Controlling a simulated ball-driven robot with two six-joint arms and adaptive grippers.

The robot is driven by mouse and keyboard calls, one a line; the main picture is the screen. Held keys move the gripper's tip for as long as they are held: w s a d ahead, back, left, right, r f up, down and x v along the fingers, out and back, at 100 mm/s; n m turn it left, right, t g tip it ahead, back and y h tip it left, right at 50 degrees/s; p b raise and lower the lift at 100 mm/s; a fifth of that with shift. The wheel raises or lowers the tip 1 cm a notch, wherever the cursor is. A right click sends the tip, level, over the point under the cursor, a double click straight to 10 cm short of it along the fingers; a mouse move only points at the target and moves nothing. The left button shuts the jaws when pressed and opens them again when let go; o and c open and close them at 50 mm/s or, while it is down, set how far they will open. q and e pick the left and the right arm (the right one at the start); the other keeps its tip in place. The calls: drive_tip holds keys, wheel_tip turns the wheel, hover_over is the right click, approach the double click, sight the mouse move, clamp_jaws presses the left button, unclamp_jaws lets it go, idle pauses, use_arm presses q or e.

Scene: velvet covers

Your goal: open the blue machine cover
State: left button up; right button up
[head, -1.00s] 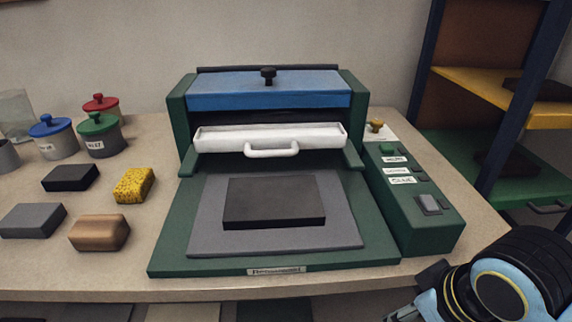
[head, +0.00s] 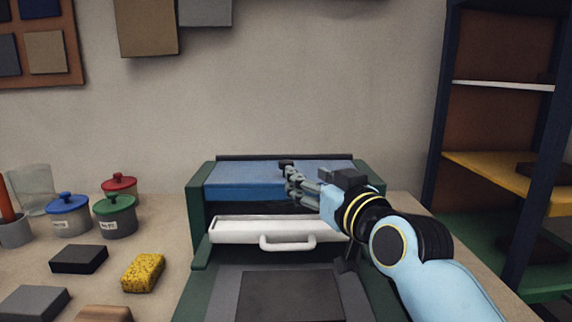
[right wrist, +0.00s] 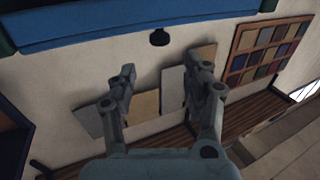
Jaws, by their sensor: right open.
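The blue machine cover (head: 245,180) lies down across the top of the green machine, between its side walls (head: 197,215). A dark knob (head: 286,163) stands on top of the cover; it also shows in the right wrist view (right wrist: 159,37), below the blue cover edge (right wrist: 130,22). My right gripper (head: 291,174) is over the cover in the head view, its fingertips close to the knob. In the right wrist view its two fingers (right wrist: 162,75) are spread with nothing between them, and the knob appears beyond the tips. My left gripper is out of view.
A white drawer with a handle (head: 288,242) sits below the cover, and a dark pad (head: 290,295) lies in front. Lidded jars (head: 115,215), a yellow sponge (head: 143,272) and blocks stand left. A shelf (head: 500,170) is at right.

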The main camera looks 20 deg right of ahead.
sight(286, 161)
drive_tip(key=w, duration=0.7)
drive_tip(key=w+a, duration=0.1)
drive_tip(key=w, duration=0.2)
drive_tip(key=shift+w+a, duration=0.1)
drive_tip(key=shift+w, duration=0.15)
drive_tip(key=shift+c, duration=0.2)
drive_tip(key=c, duration=0.9)
clamp_jaws()
drive_tip(key=shift+w+f, duration=0.1)
